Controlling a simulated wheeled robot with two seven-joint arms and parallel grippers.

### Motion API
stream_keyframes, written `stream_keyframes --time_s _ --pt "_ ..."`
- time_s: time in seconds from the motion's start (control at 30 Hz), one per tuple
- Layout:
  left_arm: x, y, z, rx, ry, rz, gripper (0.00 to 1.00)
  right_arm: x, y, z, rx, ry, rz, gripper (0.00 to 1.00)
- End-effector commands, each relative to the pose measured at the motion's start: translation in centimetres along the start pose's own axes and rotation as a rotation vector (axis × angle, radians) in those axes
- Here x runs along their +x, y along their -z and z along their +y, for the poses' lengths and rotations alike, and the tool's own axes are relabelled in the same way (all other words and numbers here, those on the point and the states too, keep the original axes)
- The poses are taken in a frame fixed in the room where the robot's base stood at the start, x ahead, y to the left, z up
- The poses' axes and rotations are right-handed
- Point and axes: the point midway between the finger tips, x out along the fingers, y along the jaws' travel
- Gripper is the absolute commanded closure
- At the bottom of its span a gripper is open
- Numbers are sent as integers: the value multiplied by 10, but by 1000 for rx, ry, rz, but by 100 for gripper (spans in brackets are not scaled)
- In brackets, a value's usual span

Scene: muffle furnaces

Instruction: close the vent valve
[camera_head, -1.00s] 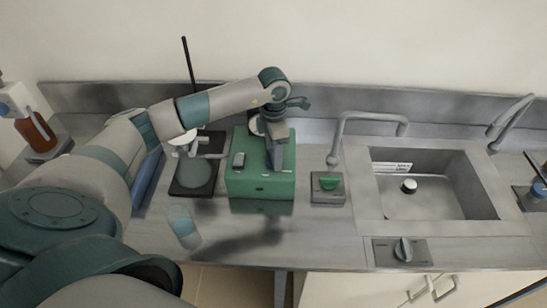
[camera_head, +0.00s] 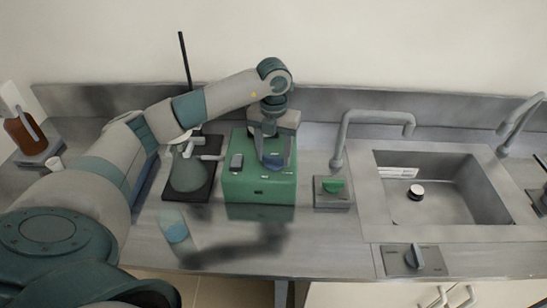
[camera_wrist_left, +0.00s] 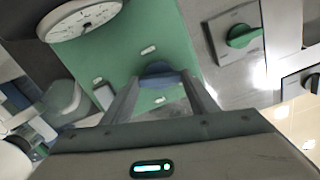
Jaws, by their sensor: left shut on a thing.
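A green box (camera_head: 245,181) stands on the steel bench and carries a blue knob (camera_head: 275,162) on its top, the likeliest vent valve; no label is readable. My left gripper (camera_head: 272,150) points down over the box and is shut on this knob. In the left wrist view the blue knob (camera_wrist_left: 160,75) sits between the two fingers of the gripper (camera_wrist_left: 163,85). The green box top (camera_wrist_left: 130,45) lies below, with a round dial gauge (camera_wrist_left: 80,17) at its upper left. My right gripper is out of view.
Right of the box is a plate with a green knob (camera_head: 333,186), then a tap (camera_head: 340,140) and a sink (camera_head: 440,190). A flask (camera_head: 188,172) on a dark stand base is left. A beaker (camera_head: 175,230) stands in front.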

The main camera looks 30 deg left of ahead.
Motion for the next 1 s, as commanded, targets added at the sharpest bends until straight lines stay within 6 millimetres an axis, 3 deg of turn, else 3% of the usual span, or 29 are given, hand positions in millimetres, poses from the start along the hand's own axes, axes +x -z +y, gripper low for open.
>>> stream_keyframes --time_s 0.4,0.97,1.0 --pt "-2 -2 0 -261 2 -5 69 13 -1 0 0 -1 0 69" --pt "-3 -2 1 -306 2 -6 69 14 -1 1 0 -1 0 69" --pt "-3 -2 1 -306 2 -6 42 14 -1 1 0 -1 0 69"
